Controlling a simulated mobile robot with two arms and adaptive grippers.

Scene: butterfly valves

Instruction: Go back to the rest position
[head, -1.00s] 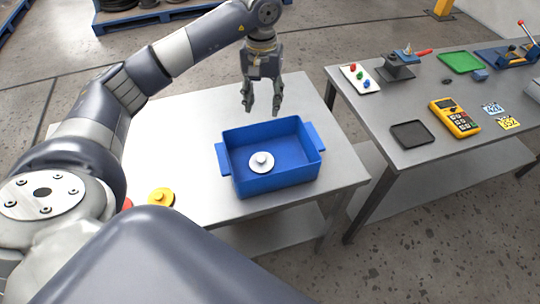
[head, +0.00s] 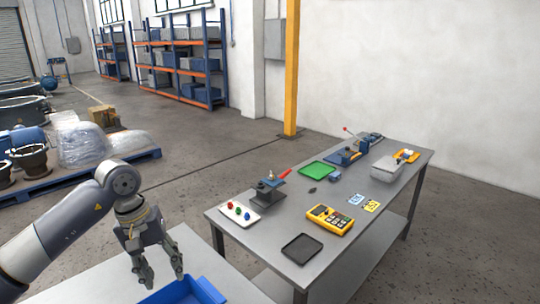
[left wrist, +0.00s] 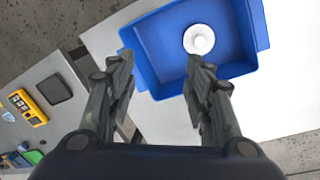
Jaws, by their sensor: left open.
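My left gripper (head: 163,278) is open and empty. It hangs above the near table, over the blue bin (head: 196,290), whose lower part is cut off by the head view's bottom edge. In the left wrist view, the open fingers (left wrist: 158,80) point toward the blue bin (left wrist: 160,62). A round white disc with a raised knob (left wrist: 199,39) lies inside the bin, apart from the fingers. My right gripper is in neither view.
A second grey table (head: 262,245) stands to the right, holding a yellow multimeter (head: 330,219), a black tray (head: 302,248), a green tray (head: 329,169) and a white block with colored knobs (head: 239,213). A yellow post (head: 291,70) stands behind it.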

